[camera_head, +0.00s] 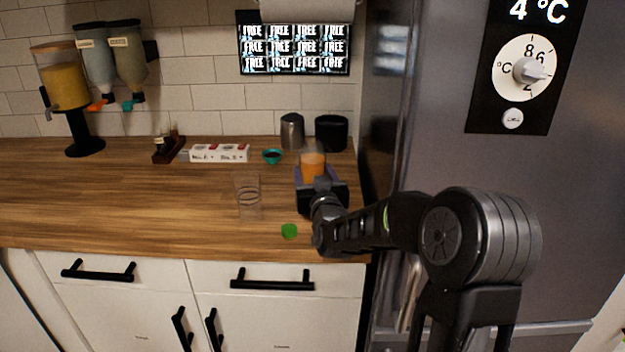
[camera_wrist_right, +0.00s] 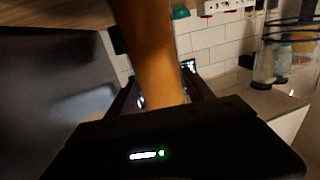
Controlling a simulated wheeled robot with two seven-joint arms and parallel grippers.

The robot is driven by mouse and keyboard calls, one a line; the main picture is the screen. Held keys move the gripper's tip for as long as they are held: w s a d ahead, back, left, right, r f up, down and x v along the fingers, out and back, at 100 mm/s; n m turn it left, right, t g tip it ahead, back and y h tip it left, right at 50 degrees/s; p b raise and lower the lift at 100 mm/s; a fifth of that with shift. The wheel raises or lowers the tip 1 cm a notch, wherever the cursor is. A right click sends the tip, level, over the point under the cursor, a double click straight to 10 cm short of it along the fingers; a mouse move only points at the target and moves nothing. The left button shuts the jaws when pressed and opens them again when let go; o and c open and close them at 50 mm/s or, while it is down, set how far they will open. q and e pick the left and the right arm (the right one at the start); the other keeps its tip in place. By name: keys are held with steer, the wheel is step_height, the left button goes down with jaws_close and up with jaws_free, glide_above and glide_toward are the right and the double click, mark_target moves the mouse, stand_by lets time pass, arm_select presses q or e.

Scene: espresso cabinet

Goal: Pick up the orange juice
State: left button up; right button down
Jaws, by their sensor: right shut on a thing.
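The orange juice (camera_head: 313,164) is a clear glass of orange liquid at the right part of the wooden counter, near the fridge. My right gripper (camera_head: 318,178) is shut on the orange juice, with its fingers on both sides of the glass. In the right wrist view the orange juice (camera_wrist_right: 150,50) stands large between the fingers. The gripper hides the lower part of the glass in the head view, so I cannot tell whether it touches the counter. My left gripper is not in view.
An empty clear glass (camera_head: 248,196) stands left of the gripper. A green disc (camera_head: 289,231) lies near the counter's front edge. A metal pitcher (camera_head: 292,131) and a black container (camera_head: 331,133) stand behind. The fridge (camera_head: 440,170) is close on the right.

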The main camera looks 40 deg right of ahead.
steer(key=shift+r, duration=0.3)
steer(key=shift+r, duration=4.8)
